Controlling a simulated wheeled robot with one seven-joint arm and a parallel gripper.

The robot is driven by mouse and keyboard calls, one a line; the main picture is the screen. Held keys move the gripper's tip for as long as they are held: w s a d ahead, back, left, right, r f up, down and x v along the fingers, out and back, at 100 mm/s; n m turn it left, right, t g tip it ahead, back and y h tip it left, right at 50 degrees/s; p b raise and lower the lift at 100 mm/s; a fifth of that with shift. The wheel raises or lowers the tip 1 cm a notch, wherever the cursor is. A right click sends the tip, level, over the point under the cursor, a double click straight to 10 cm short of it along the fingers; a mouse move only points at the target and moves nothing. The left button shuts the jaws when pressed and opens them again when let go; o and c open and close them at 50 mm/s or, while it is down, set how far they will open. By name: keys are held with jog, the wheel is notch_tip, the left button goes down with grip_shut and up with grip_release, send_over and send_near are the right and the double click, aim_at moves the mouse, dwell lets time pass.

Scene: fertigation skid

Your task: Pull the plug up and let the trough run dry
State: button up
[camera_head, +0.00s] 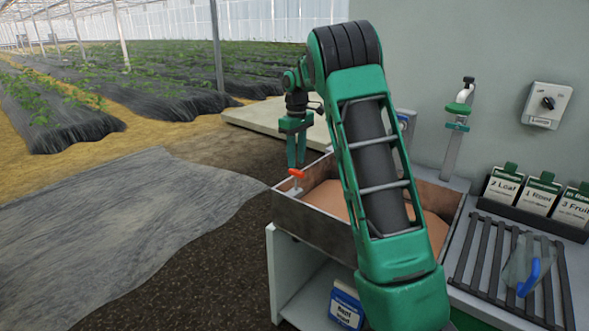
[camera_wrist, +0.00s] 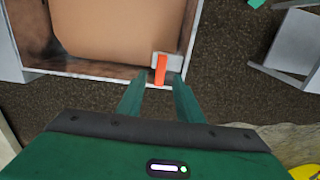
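The plug shows as an orange-red handle (camera_head: 296,173) on a pale stem at the near left corner of the trough (camera_head: 318,228). In the wrist view the orange handle (camera_wrist: 160,69) lies just beyond my fingertips, roughly between their lines. The trough is a metal-walled box holding brownish liquid (camera_head: 328,198); its wall also shows in the wrist view (camera_wrist: 100,69). My gripper (camera_head: 296,164) points down above the handle, fingers apart with a gap between them in the wrist view (camera_wrist: 160,78). Nothing is held. My arm hides the middle of the trough.
A slatted rack (camera_head: 485,262) with a clear, blue-handled jug (camera_head: 527,265) stands at the right. Labelled packets (camera_head: 540,193) stand behind it. A tap on a post (camera_head: 456,125) and a switch box (camera_head: 546,103) are at the back. Open ground lies left.

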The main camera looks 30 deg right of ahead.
aim_at(296, 171)
jog(key=shift+f, duration=1.9)
jog(key=shift+c, duration=0.4)
